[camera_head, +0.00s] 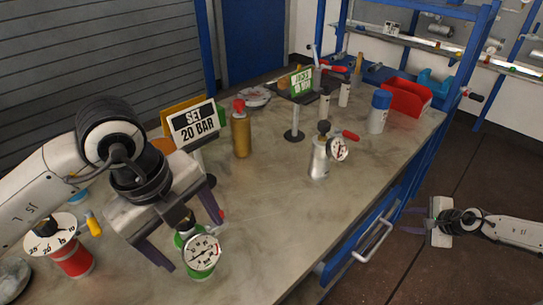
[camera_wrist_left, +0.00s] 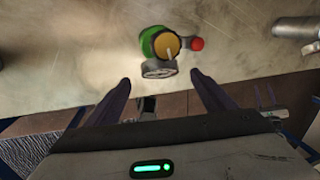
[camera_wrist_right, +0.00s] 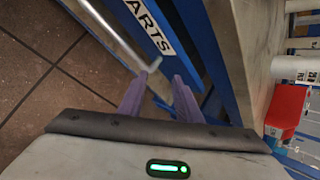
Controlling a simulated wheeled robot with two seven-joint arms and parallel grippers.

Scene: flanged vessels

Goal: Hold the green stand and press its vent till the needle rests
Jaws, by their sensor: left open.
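The green stand (camera_head: 183,238) is a small green vessel on the near part of the bench, with a round white-faced gauge (camera_head: 202,252) on its front. From above, in the left wrist view, the green stand (camera_wrist_left: 149,38) has a yellow-orange top (camera_wrist_left: 167,46) and a red side knob (camera_wrist_left: 197,43), which may be its vent. My left gripper (camera_head: 194,238) is open above and around it in the head view; the wrist view shows the stand beyond the fingertips, apart from them. The needle is too small to read. My right gripper (camera_wrist_right: 161,76) is open and empty, off the bench's right side.
A "SET 20 BAR" sign (camera_head: 195,122) stands behind my left gripper. A red canister with a dial (camera_head: 72,258) is left of it. A silver vessel with gauge (camera_head: 319,157), a gold bottle (camera_head: 241,135) and a blue-capped bottle (camera_head: 378,112) stand farther back. The bench middle is clear.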

